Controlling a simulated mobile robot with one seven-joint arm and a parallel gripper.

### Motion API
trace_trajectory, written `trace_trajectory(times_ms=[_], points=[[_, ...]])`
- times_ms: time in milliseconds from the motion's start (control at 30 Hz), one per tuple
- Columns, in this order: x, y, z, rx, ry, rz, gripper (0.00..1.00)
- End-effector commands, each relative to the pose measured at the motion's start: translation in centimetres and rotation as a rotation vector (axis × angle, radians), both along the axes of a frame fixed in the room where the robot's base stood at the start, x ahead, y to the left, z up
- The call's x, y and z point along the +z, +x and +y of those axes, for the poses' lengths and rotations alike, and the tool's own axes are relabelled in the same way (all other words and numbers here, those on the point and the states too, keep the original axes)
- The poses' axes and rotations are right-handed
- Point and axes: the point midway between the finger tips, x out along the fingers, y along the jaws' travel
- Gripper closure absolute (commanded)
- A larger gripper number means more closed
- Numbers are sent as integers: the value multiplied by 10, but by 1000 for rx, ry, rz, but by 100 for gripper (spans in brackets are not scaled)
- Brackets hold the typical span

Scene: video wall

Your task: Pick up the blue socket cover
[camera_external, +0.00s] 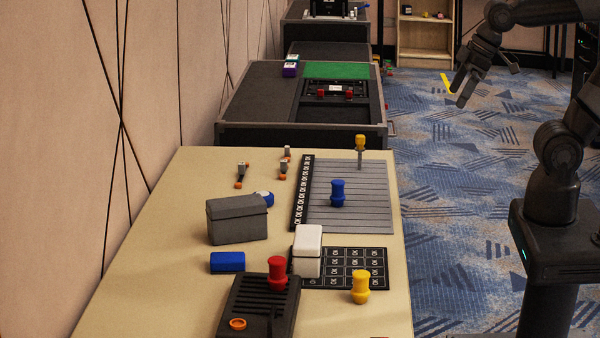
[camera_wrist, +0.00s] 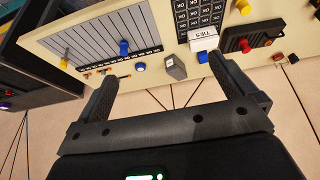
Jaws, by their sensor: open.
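A blue, knob-shaped piece (camera_external: 337,193) stands upright on the grey slatted panel (camera_external: 380,215); it also shows in the wrist view (camera_wrist: 123,47). A flat blue block (camera_external: 227,262) lies on the table at left. A round blue-and-white piece (camera_external: 264,198) is partly hidden behind the grey box; it shows in the wrist view (camera_wrist: 141,67) too. I cannot tell for sure which is the socket cover. My gripper (camera_external: 487,85) is open and empty, raised beyond the table's right side. In the wrist view its two fingers (camera_wrist: 166,70) are spread, well short of the table.
On the cream table (camera_external: 150,270) stand a grey box (camera_external: 237,220), a white box (camera_external: 307,250), a red piece (camera_external: 277,270) on a black unit (camera_external: 245,300), and yellow pieces (camera_external: 360,287) (camera_external: 360,143). A dark workbench (camera_external: 255,100) adjoins the table behind.

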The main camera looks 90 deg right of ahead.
Motion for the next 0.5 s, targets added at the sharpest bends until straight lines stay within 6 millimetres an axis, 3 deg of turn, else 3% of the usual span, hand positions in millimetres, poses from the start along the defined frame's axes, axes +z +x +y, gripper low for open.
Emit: trace_trajectory(times_ms=[200, 367, 500], points=[[-11, -24, 8, 4, 12, -40, 0], [-12, -26, 8, 3, 14, -43, 0], [-12, -26, 8, 3, 13, -42, 9]])
